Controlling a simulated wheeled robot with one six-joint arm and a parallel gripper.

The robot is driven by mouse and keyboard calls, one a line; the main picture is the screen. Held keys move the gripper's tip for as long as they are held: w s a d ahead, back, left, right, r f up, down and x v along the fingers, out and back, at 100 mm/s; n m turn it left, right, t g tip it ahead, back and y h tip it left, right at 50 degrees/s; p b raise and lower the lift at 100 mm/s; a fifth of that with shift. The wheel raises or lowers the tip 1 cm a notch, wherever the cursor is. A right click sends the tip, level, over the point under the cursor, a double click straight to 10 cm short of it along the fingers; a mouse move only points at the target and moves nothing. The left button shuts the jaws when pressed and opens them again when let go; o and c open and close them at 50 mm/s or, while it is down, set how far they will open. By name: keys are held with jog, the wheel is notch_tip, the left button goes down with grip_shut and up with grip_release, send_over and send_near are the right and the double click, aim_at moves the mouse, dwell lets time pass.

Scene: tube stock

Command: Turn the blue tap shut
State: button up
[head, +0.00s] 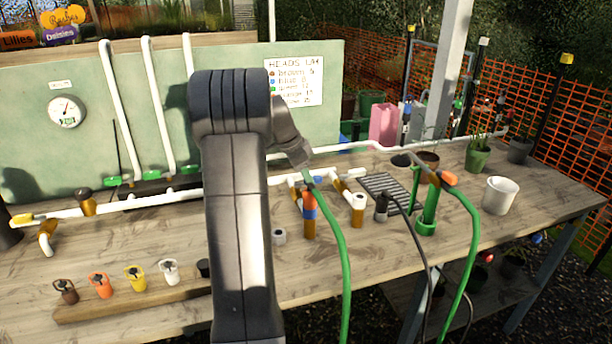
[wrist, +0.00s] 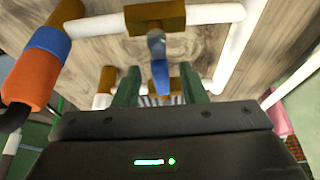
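In the wrist view, the blue tap (wrist: 160,78) is a small blue lever on a grey stem, below a brass valve body (wrist: 155,17) on a white pipe. The lever extends from the body toward my gripper, across the pipe's line in this view. My gripper (wrist: 158,68) has its two green fingers apart, one on each side of the lever, with gaps visible on both sides. I cannot tell how deep the lever sits between them. In the head view my arm hides much of the middle, and the blue tap is not clear there.
A blue-and-orange hose connector (wrist: 35,65) stands close left of my fingers. In the head view, a green hose (head: 341,265) hangs over the front of the bench (head: 380,258). A green upright pipe (head: 430,210) and white pot (head: 499,195) stand right. Coloured caps (head: 135,279) line the front left.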

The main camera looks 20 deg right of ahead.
jog(key=v, duration=1.3)
jog(key=shift+a+r, duration=0.2)
jog(key=shift+r, duration=0.1)
jog(key=shift+f, duration=0.15)
jog(key=x, duration=1.3)
jog(key=shift+d+f, duration=0.2)
